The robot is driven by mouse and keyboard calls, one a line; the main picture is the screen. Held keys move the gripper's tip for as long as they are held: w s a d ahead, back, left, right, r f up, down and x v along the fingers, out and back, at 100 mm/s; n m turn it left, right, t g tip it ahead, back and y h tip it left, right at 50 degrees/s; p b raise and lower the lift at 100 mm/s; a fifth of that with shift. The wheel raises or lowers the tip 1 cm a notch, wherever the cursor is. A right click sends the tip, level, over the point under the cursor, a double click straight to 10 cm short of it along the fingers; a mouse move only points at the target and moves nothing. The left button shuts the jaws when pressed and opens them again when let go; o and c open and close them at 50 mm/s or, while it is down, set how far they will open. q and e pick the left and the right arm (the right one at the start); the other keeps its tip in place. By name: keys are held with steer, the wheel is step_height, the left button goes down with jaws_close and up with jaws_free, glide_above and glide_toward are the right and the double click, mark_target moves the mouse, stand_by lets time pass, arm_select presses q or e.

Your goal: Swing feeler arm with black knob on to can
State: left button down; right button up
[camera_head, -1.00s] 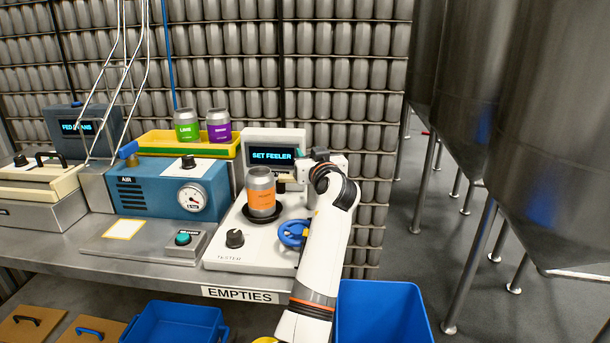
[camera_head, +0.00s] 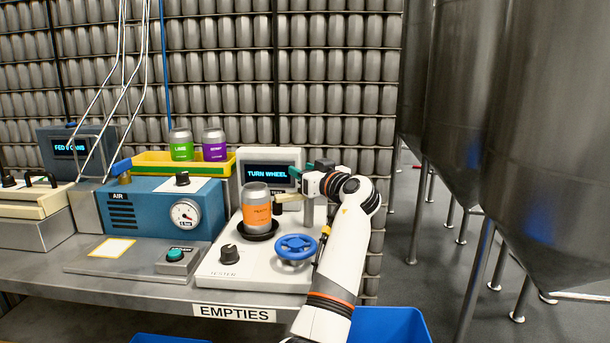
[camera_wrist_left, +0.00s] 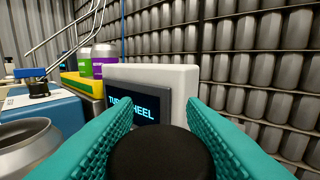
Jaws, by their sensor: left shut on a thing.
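An orange-labelled can (camera_head: 257,209) stands upright in a dark round seat on the white tester (camera_head: 222,275). The tester's screen (camera_head: 269,173) reads TURN WHEEL. The feeler arm (camera_head: 290,197) reaches from a grey post to beside the can's upper right side; I cannot tell if it touches. My left gripper (camera_head: 305,172) is above the feeler arm, in front of the screen's right edge. In the left wrist view its teal fingers close on the black knob (camera_wrist_left: 160,157), with the open-topped can (camera_wrist_left: 35,145) to the left. My right gripper is not in view.
A blue handwheel (camera_head: 296,248) and a black dial (camera_head: 229,254) are on the tester. A blue air unit (camera_head: 140,210) with a gauge stands left. A yellow tray (camera_head: 150,166) holds green and purple cans. A blue bin (camera_head: 395,325) is below right.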

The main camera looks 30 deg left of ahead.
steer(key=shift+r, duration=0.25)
arm_select(q)
steer(key=c, duration=0.9)
jaws_free()
steer(key=shift+d, duration=0.1)
steer(key=v, duration=1.2)
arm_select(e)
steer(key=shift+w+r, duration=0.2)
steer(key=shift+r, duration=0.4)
arm_select(q)
steer(key=shift+w, duration=0.1)
